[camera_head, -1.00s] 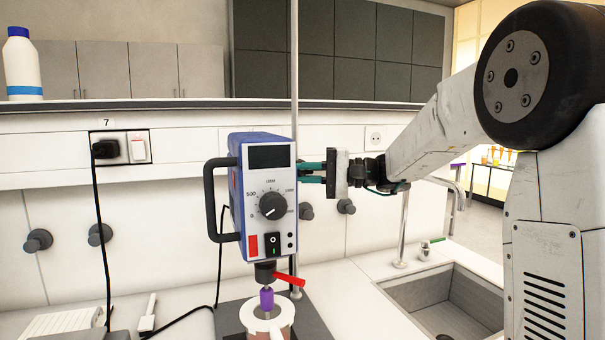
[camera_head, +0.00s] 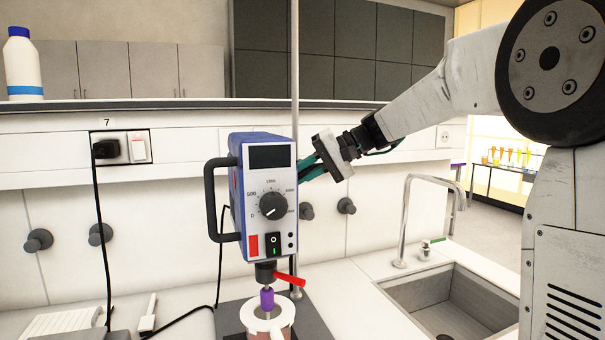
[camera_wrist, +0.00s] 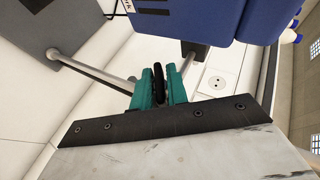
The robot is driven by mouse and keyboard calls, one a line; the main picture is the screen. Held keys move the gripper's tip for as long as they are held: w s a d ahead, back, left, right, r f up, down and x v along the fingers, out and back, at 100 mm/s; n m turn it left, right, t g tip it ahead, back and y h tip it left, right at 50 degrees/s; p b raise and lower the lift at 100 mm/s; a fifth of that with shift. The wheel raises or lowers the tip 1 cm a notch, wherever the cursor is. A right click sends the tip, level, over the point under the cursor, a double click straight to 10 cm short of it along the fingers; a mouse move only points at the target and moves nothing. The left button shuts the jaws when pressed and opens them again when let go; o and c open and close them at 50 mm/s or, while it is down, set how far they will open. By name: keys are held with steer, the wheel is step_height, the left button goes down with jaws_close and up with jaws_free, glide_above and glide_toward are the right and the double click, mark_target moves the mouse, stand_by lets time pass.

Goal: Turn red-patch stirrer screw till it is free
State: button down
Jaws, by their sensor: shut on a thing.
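The blue overhead stirrer (camera_head: 268,200) with a dial and a red patch on its front hangs on a vertical rod (camera_head: 294,60). My gripper (camera_head: 308,168) reaches in from the right, behind the stirrer's right side; its fingertips are partly hidden in the head view. In the wrist view the teal fingers of my gripper (camera_wrist: 158,92) are shut on a thin black screw knob (camera_wrist: 158,78), seen edge-on between them. The blue stirrer body (camera_wrist: 215,15) fills the top of the wrist view. Whether the screw's thread is still engaged cannot be seen.
Below the stirrer are a red lever (camera_head: 290,279), a purple chuck part (camera_head: 267,298) and a pale vessel (camera_head: 262,318) on a dark base. A sink (camera_head: 440,300) with a faucet is at right. A power cord (camera_head: 98,230) hangs at left.

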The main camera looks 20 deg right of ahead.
steer(key=n+h, duration=0.1)
steer(key=h, duration=0.4)
steer(key=shift+a+r, duration=0.1)
steer(key=n+h, duration=0.1)
steer(key=h, duration=0.4)
steer(key=shift+g+h, duration=0.3)
stand_by(0.4)
steer(key=c, duration=1.4)
jaws_free()
steer(key=v, duration=0.7)
steer(key=shift+s+r, duration=0.15)
steer(key=shift+r, duration=0.15)
